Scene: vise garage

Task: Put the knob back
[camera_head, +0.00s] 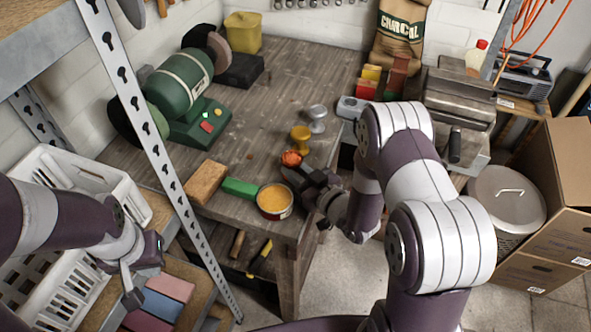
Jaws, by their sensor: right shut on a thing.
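An orange-red knob-like piece (291,158) sits at the tips of my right gripper (289,170), near the bench's front edge. My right gripper is shut on it; dark fingers hide its lower part, and I cannot tell whether it touches the bench. A yellow knob-shaped piece (300,138) and a grey one (317,117) stand just behind it on the bench. My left gripper (143,272) is apart from these, low at the left by the shelf, and looks open and empty.
A shelf post (165,160) and white crate (125,190) stand left. The bench middle is clear.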

